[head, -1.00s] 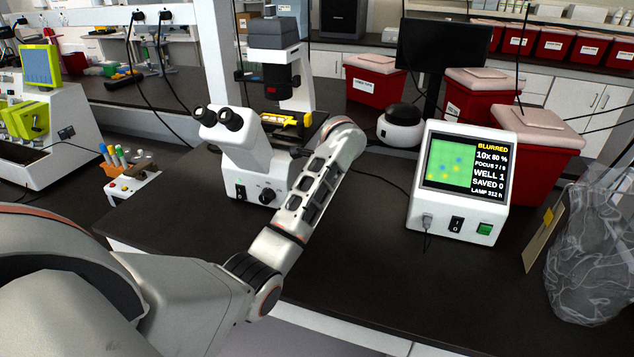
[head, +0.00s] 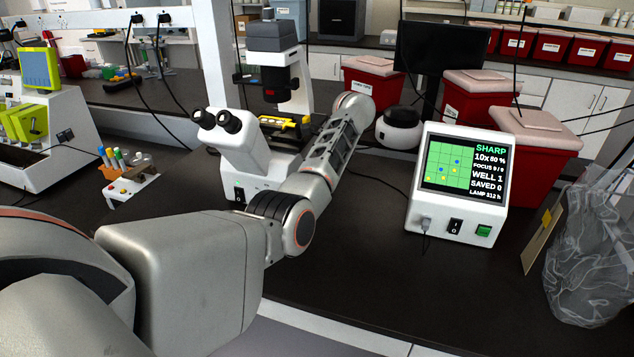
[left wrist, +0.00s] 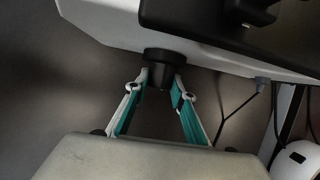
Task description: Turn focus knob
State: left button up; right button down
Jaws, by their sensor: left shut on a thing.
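The white microscope (head: 237,150) stands on the dark bench with its twin eyepieces facing me. In the left wrist view, a black focus knob (left wrist: 158,60) sticks out from the white microscope body (left wrist: 105,22). My left gripper (left wrist: 162,82) is shut on this knob, one teal-lined finger on each side. In the head view my left arm reaches past the right side of the microscope, and its gripper is hidden. The monitor box (head: 462,185) shows "SHARP" in green, with crisp blue and yellow dots on a green grid. My right gripper is not in view.
A round black-and-white device (head: 400,127) sits behind my forearm. Red bins (head: 535,150) stand at the back right, and a clear bag (head: 592,260) lies at the right edge. A small rack with tubes (head: 128,185) is left of the microscope. Bench in front of the monitor box is clear.

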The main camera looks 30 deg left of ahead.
pick_arm(q)
jog(key=shift+f, duration=0.1)
dwell(0.3)
jog(key=o, duration=1.1)
jog(key=shift+a, duration=0.1)
jog(key=v, duration=0.7)
jog(key=shift+r, duration=0.3)
